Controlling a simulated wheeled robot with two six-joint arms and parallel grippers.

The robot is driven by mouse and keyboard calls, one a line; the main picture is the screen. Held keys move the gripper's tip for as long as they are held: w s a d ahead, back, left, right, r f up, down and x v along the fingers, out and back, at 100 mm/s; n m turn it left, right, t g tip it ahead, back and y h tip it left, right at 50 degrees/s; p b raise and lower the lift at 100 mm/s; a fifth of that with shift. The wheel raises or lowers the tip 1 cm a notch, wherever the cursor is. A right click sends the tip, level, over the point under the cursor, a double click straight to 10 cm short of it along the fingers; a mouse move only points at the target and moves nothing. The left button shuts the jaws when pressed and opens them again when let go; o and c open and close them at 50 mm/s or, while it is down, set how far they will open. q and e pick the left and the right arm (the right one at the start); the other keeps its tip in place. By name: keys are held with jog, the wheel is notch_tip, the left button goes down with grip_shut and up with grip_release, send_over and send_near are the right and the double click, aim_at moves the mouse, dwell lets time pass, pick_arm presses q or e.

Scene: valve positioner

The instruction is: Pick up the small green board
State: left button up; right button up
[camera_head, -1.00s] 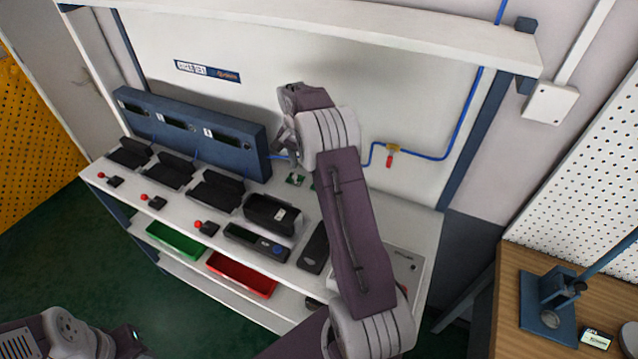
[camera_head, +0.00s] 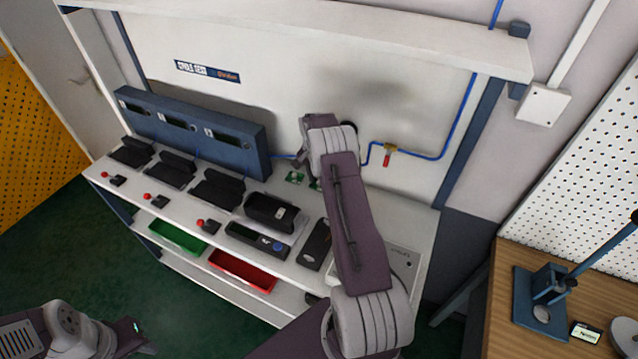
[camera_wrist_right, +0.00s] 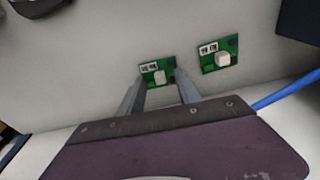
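Two small green boards, each with a white block and pale labels, lie on the white bench top. In the right wrist view, one green board (camera_wrist_right: 158,73) is between the tips of my right gripper (camera_wrist_right: 159,82), and the other board (camera_wrist_right: 219,55) lies to the right, outside the fingers. The fingers are apart, and I cannot tell whether they touch the board. In the head view one board (camera_head: 295,178) shows left of my right gripper (camera_head: 305,160); the other (camera_head: 315,184) is partly hidden by my arm. My left gripper (camera_head: 140,340) is at the lower left, its opening unclear.
A blue console (camera_head: 190,130) stands at the bench's back left, with black fixtures (camera_head: 217,188) before it. A black device (camera_head: 258,241) lies near the front. Green (camera_head: 178,236) and red (camera_head: 243,270) trays sit below. A blue hose (camera_wrist_right: 285,92) runs right of my right gripper.

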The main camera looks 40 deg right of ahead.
jog(key=shift+d+f, duration=0.1)
jog(key=shift+f, duration=0.25)
jog(key=shift+r, duration=0.1)
grip_shut()
notch_tip(320, 180, up, 4)
jog(key=shift+w+f+b, duration=0.1)
jog(key=shift+f+b, duration=0.05)
jog(key=shift+b, duration=0.4)
jog(key=s+a+r+b, duration=0.2)
jog(key=s+a+r, duration=0.2)
jog(key=s+r, duration=0.3)
jog(key=s, duration=0.4)
jog(key=shift+a+r, duration=0.15)
